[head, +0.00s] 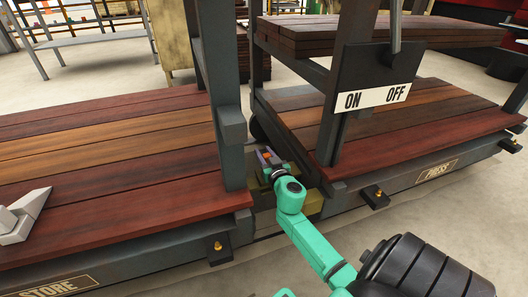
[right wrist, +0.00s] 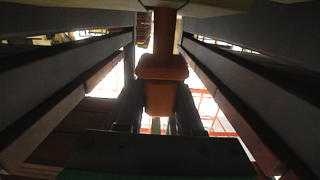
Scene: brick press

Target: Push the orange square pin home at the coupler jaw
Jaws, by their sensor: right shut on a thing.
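The orange square pin (right wrist: 162,68) stands in the middle of the right wrist view, with a wider collar and a narrower shaft running away from the camera. My right gripper (right wrist: 160,112) is shut on its near end, with a dark finger on each side. In the head view my right gripper (head: 268,160) reaches down into the gap between the two decks, and only a small bit of orange shows at its tips. Olive coupler parts (head: 312,203) lie in that gap, partly hidden by my arm. How deep the pin sits in the jaw cannot be told. My left gripper is not in view.
The STORE deck (head: 120,190) is on the left and the PRESS deck (head: 420,130) on the right, each with dark uprights near the gap. An ON/OFF plate (head: 375,98) hangs above the right deck. A pale grey wedge-like piece (head: 25,216) lies on the left deck.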

